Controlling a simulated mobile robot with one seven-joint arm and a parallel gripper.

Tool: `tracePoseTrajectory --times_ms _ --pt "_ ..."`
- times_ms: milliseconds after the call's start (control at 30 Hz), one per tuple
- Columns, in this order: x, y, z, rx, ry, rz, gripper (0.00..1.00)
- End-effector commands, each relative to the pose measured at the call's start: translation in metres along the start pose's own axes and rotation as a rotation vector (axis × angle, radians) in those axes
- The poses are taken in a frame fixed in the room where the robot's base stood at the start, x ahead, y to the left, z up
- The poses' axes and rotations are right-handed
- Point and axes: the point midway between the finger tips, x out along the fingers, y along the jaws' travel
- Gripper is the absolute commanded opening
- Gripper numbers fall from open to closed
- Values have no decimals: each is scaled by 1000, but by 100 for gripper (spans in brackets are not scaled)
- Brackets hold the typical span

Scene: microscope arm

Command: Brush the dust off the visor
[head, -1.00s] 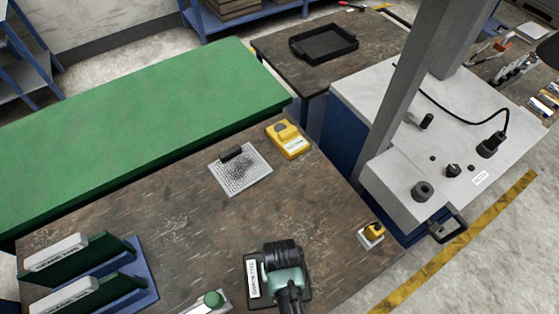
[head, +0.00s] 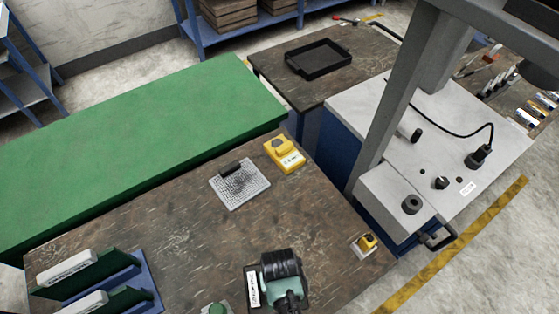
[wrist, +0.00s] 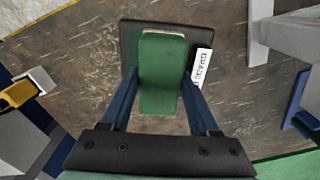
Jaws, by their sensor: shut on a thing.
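In the wrist view my gripper (wrist: 161,78) has its two blue fingers closed on the sides of a green block-shaped handle (wrist: 160,95), probably the brush. It is over a dark pad (wrist: 129,38) with a white label; whether it touches the pad I cannot tell. In the head view my wrist, black and teal, covers most of this pad (head: 250,299), and the fingers are hidden. A pale plate covered in dark specks (head: 242,189), with a black bar at its back edge, lies mid-table; it is probably the dusty visor. My gripper is well in front of it.
A yellow device (head: 284,154) stands just right of the speckled plate. A small yellow item (head: 365,243) sits near the table's right edge. A blue rack with green boards (head: 140,280) is at front left. The brown table (head: 190,240) between is clear.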

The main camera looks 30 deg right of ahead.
Motion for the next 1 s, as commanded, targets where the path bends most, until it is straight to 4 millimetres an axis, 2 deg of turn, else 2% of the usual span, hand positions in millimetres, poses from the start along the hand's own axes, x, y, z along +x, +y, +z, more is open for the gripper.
tracePoseTrajectory --times_ms 433,1000 --pt "3 2 0 1 1 0 17" --pt "41 21 0 0 3 0 17"
